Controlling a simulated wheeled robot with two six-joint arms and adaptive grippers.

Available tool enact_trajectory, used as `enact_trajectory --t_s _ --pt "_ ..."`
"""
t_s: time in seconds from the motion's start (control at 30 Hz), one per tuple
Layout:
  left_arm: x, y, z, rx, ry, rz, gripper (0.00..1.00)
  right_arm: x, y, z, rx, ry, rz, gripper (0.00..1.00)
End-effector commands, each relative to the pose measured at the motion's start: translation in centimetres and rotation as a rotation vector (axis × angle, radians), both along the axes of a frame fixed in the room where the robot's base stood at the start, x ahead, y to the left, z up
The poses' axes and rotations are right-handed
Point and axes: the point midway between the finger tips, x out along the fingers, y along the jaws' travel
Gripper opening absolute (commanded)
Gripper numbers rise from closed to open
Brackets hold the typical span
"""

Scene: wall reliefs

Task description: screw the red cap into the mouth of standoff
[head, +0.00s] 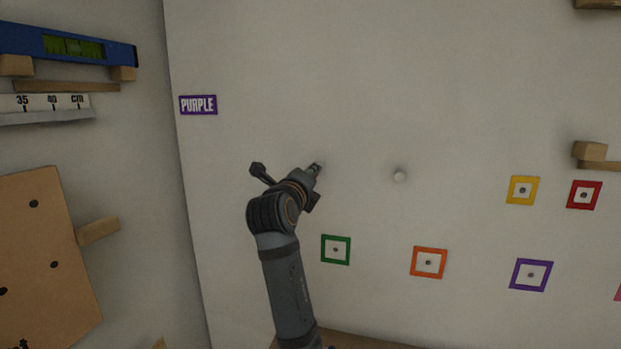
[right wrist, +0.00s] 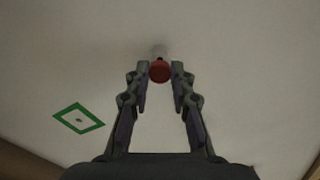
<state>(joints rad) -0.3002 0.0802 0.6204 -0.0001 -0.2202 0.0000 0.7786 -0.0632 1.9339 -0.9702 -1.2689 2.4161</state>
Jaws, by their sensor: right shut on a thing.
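My right gripper (head: 314,170) is up against the white wall in the head view, left of centre. In the right wrist view its two fingers (right wrist: 161,69) are closed on a red cap (right wrist: 160,73), one on each side. A pale standoff (right wrist: 159,50) shows just beyond the cap, in line with it. The cap seems to meet the standoff's mouth, but I cannot tell how far in it sits. In the head view the gripper hides the cap and most of this standoff. My left gripper is out of view.
A green frame (head: 336,250) and an orange frame (head: 429,262) are lower on the wall. A PURPLE sign (head: 198,105) is at upper left. The wall around the gripper is clear.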

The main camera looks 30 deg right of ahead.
Motion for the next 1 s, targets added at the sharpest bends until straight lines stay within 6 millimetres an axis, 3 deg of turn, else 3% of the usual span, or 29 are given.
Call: enact_trajectory --t_s 0.67,0.7,0.8,0.9,1.0 --pt "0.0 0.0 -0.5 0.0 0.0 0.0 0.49 0.9 -1.0 0.0 -0.001 0.001 0.0 0.07" --pt "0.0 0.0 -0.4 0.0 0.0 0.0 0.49 0.9 -1.0 0.0 0.0 0.0 0.001 0.26" --pt "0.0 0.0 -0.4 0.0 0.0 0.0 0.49 0.9 -1.0 0.0 0.0 0.0 0.0 0.39" --pt "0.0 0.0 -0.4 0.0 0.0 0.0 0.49 0.9 -1.0 0.0 0.0 0.0 0.0 0.49" --pt "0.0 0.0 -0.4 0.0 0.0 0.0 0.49 0.9 -1.0 0.0 0.0 0.0 0.0 0.49"
